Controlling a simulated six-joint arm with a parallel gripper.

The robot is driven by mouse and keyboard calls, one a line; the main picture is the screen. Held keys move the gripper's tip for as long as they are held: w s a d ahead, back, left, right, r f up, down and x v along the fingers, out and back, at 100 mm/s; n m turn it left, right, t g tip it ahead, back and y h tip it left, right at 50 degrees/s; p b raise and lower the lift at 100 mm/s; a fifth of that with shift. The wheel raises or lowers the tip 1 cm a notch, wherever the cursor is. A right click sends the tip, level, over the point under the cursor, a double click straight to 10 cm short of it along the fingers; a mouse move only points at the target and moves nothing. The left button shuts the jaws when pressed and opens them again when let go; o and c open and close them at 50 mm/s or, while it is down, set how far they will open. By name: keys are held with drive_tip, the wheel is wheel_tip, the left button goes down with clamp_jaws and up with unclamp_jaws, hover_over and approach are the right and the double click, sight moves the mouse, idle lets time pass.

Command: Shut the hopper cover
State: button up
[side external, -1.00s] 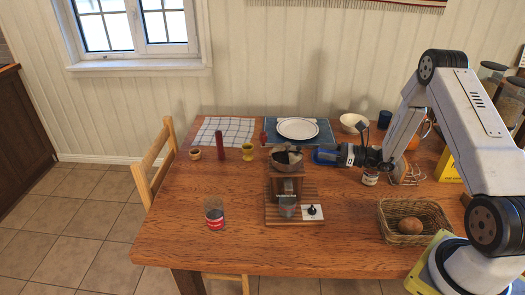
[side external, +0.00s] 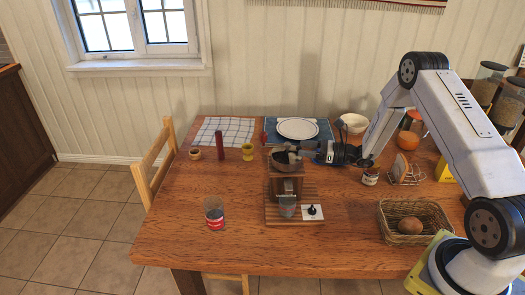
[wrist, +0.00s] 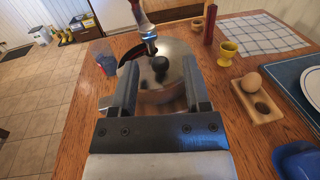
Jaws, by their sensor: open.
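The coffee grinder (side external: 287,187) stands upright on a slatted board in the middle of the table. Its metal hopper (side external: 283,162) is on top. In the wrist view, the rounded hopper cover (wrist: 172,50) carries a dark knob (wrist: 160,68). A dark gap shows at the cover's left side, so the hopper is partly open. My gripper (side external: 303,151) is at the hopper's right side. In the wrist view, my gripper (wrist: 160,80) is open, with one finger on each side of the knob. I cannot tell whether the fingers touch the cover.
The crank with its red handle (wrist: 139,14) rises just beyond the hopper. An egg (wrist: 251,82) sits in a wooden holder, near a yellow egg cup (side external: 247,152). A basket (side external: 405,237) stands to the right.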

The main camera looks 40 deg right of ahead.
drive_tip(key=shift+w+a, duration=0.45)
drive_tip(key=shift+w, duration=0.15)
clamp_jaws()
drive_tip(key=shift+s+a+m+t+h, duration=0.15)
drive_tip(key=shift+m+t+h, duration=0.3)
drive_tip(key=shift+h, duration=0.25)
drive_tip(key=shift+s+a+m+t+h, duration=0.2)
drive_tip(key=shift+m+t+h, duration=0.25)
drive_tip(key=shift+m+h, duration=0.35)
drive_tip(key=shift+s+a+m+t+h, duration=0.1)
drive_tip(key=shift+a+m+t+h, duration=0.3)
drive_tip(key=shift+h, duration=0.6)
drive_tip(key=shift+s+a+m+t+h, duration=0.2)
drive_tip(key=shift+m+h, duration=0.5)
drive_tip(key=shift+h, duration=0.25)
drive_tip(key=shift+s+a+m+t+h, duration=0.1)
drive_tip(key=shift+m+t+h, duration=0.1)
drive_tip(key=shift+m+h, duration=0.6)
drive_tip(key=shift+h, duration=0.45)
